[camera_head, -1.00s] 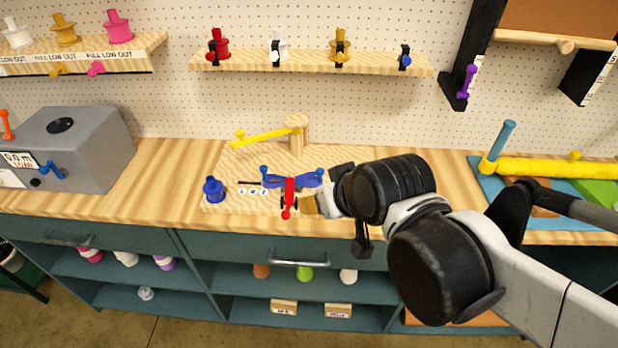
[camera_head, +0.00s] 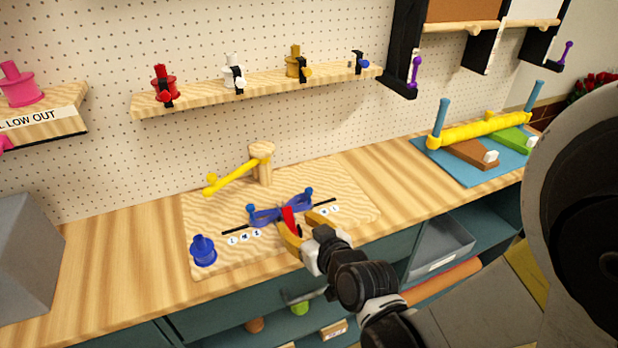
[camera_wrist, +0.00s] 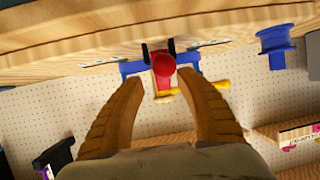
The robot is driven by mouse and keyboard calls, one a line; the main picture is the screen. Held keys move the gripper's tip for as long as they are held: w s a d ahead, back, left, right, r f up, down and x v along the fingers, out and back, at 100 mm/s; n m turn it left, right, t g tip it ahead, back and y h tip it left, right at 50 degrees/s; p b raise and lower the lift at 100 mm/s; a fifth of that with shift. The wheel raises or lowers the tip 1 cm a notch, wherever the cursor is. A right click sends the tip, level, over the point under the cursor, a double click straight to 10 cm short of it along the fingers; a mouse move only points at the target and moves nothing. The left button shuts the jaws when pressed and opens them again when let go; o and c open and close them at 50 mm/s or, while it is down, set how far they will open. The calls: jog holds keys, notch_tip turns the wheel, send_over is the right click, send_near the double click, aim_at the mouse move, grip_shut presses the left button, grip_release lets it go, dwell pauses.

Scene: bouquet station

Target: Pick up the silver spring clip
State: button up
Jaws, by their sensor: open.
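My gripper (camera_head: 300,222) is open at the front of the wooden board, its two tan fingers apart. In the wrist view (camera_wrist: 160,80) the fingertips stand either side of a red piece (camera_wrist: 164,64), which is in front of a blue fixture (camera_wrist: 132,67). The red piece (camera_head: 289,220) and blue fixture (camera_head: 266,216) also show in the head view. Whether the fingers touch the red piece is unclear. I cannot clearly identify a silver spring clip. A white-grey piece with a black clip-like part (camera_head: 234,75) is on the wall shelf.
The wooden board (camera_head: 205,215) also holds a blue spool (camera_head: 203,250) and a yellow arm on a wooden post (camera_head: 262,165). A blue mat (camera_head: 480,172) with a yellow bar (camera_head: 480,131) is at right. A grey box (camera_head: 25,260) is at left.

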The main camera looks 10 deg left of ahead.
aim_at(281, 204)
jog(key=x, duration=0.4)
jog(key=shift+w+a+f+b, duration=0.1)
jog(key=shift+w+b, duration=0.1)
jog(key=shift+b, duration=0.1)
jog(key=shift+r+b+x, duration=0.2)
jog(key=shift+b+x, duration=0.3)
jog(key=shift+x, duration=0.85)
jog(key=shift+r+b+x, duration=0.25)
jog(key=shift+b+x, duration=0.25)
jog(key=shift+x, duration=0.85)
jog(key=shift+w, duration=0.15)
grip_shut()
